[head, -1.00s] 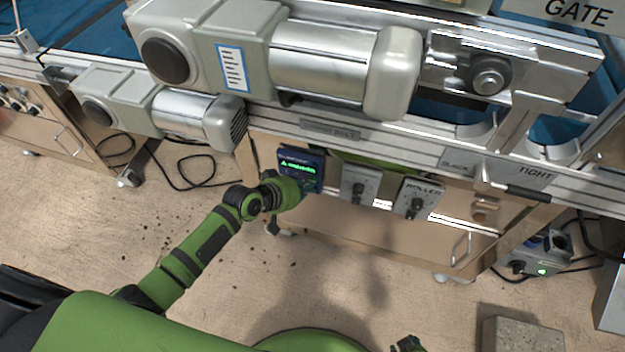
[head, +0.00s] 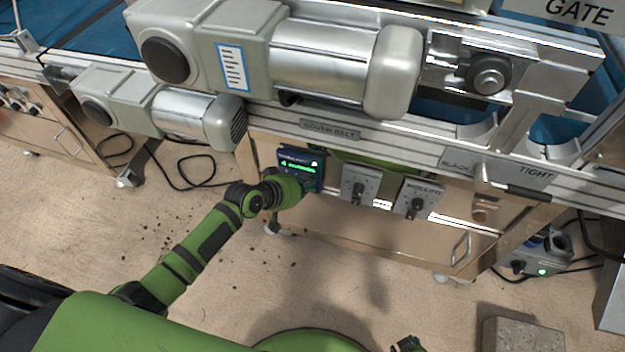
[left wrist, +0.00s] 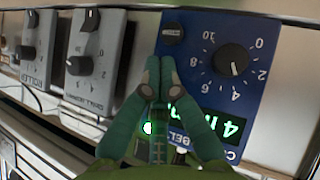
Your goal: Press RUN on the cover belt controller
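The cover belt controller (head: 313,157) is a blue box with a lit green display, on the front of the bench below the rail. In the left wrist view it appears upside down, with its blue face (left wrist: 198,50), a black dial (left wrist: 231,60) numbered 0 to 10, and a green display (left wrist: 222,124). My left gripper (left wrist: 159,72) has its fingertips together, with nothing seen between them, and is in front of the controller's face. Whether the tips touch it I cannot tell. A green glow shows between the finger bases. I cannot read a RUN label.
Two grey control boxes with knobs, one in the middle (head: 368,171) and one labelled roller (head: 430,185), sit right of the controller. The rail (head: 400,137) and motors (head: 320,60) overhang above. The floor in front is open. A grey block (head: 522,334) lies at lower right.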

